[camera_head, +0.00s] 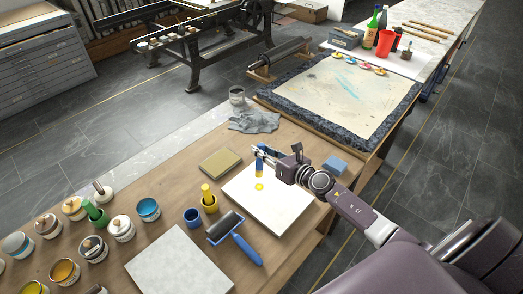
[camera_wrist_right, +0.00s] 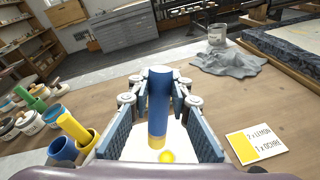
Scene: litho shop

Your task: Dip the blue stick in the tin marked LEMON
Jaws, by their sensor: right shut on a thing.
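My right gripper (camera_head: 257,152) is shut on the blue stick (camera_head: 260,166), which it holds upright over the white slab (camera_head: 285,205). The stick also shows in the right wrist view (camera_wrist_right: 158,100), with a yellow lower end (camera_wrist_right: 157,142). A round yellow dab (camera_head: 259,187) lies on the slab close to that end; I cannot tell whether they touch. Several tins stand at the left; a bright yellow one (camera_head: 33,288) is cut by the bottom edge and an orange-yellow one (camera_head: 65,271) is beside it. No LEMON marking is readable on a tin. My left gripper is out of view.
A yellow stick (camera_head: 207,193) stands in a yellow cup beside an empty blue cup (camera_head: 193,218). A blue roller (camera_head: 238,237) lies in front of the slab. A card (camera_wrist_right: 257,143) reads "2 x LEMON, 1 x OCHRE". A grey rag (camera_head: 255,121) lies behind.

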